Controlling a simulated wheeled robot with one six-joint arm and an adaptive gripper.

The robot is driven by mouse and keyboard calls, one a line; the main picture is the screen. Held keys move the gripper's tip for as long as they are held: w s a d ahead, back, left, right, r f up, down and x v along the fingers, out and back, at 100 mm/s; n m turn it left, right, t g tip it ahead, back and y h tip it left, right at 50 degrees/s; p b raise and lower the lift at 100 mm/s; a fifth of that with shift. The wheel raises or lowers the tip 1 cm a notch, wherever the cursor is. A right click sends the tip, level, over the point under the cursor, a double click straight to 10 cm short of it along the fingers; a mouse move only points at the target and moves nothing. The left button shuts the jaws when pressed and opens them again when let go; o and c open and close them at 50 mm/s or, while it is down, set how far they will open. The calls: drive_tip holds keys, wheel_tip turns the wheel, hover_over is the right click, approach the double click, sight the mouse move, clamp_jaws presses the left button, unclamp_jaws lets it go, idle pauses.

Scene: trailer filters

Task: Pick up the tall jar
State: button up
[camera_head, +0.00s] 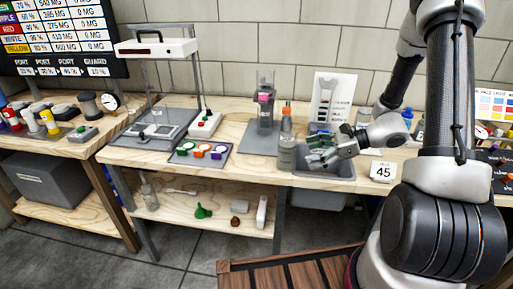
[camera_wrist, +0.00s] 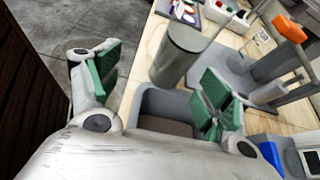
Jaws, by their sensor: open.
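The tall jar (camera_head: 287,154) looks like a grey upright cylinder with a flat lid. It stands near the front of the wooden bench, left of the grey bin. In the wrist view the tall jar (camera_wrist: 176,58) shows ahead, between the directions of my two fingers. My gripper (camera_head: 323,151) is open and empty, with green finger pads, above the bin and to the right of the jar. In the wrist view my gripper (camera_wrist: 160,82) has its pads wide apart, with the jar beyond them and apart from them.
The grey bin (camera_head: 340,182) is set at the bench front below my gripper. A grey stand with an orange part (camera_wrist: 290,28) is close behind the jar. A tray of coloured discs (camera_head: 200,153) lies to the left.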

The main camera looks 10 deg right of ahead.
sight(287, 150)
drive_tip(key=shift+w+a+r+m+t, duration=0.15)
drive_tip(key=shift+w+a+r+m, duration=0.1)
drive_tip(key=shift+w, duration=0.25)
drive_tip(key=shift+w+a+r+m+t, duration=0.15)
drive_tip(key=shift+w+a, duration=0.1)
drive_tip(key=shift+w, duration=0.25)
drive_tip(key=shift+m, duration=0.3)
drive_tip(key=x, duration=0.8)
drive_tip(key=shift+w+d+f, duration=0.1)
drive_tip(key=shift+w+d, duration=0.15)
drive_tip(key=c, duration=1.4)
